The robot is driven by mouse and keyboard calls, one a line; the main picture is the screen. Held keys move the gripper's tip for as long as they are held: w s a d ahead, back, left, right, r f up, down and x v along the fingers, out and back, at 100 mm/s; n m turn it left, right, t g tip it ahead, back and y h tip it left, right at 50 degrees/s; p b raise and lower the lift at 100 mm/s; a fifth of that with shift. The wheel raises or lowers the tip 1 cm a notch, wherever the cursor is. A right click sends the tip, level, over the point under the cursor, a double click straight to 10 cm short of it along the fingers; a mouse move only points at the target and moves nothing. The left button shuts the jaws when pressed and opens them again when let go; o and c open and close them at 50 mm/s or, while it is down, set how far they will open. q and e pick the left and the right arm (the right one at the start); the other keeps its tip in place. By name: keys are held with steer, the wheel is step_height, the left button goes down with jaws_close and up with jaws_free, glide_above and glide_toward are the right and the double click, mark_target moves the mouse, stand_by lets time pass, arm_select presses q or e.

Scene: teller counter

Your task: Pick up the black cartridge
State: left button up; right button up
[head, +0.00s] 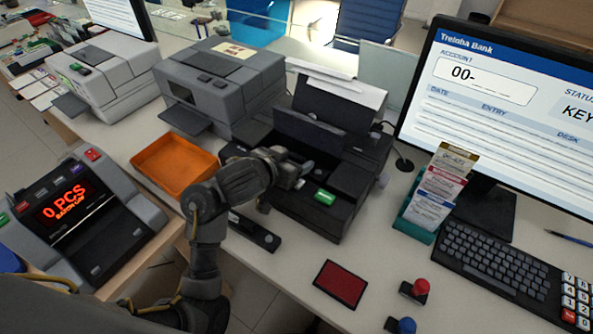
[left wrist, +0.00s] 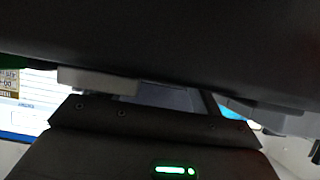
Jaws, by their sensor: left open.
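A long black piece (head: 256,233), which looks like the black cartridge, lies flat on the counter in front of the open dark printer (head: 345,212). My left arm covers its upper left end. My left gripper (head: 296,178) is open over the printer's front part, beside the green button (head: 324,197), up and right of the black piece. In the left wrist view, the grey fingers (left wrist: 183,96) are apart with nothing clearly held between them. Below them is a dark body with a lit green light (left wrist: 175,170). A dark mass fills the top of that view. My right gripper is not in view.
An orange tray (head: 172,164) and a banknote counter (head: 82,222) stand to the left. A card rack (head: 431,198), monitor (head: 500,85) and keyboard (head: 497,262) stand to the right. A red pad (head: 340,284) and stamps (head: 416,290) lie in front. The counter's front edge is near.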

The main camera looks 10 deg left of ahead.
arm_select(q)
steer(key=c, duration=1.4)
steer(key=shift+r, duration=0.1)
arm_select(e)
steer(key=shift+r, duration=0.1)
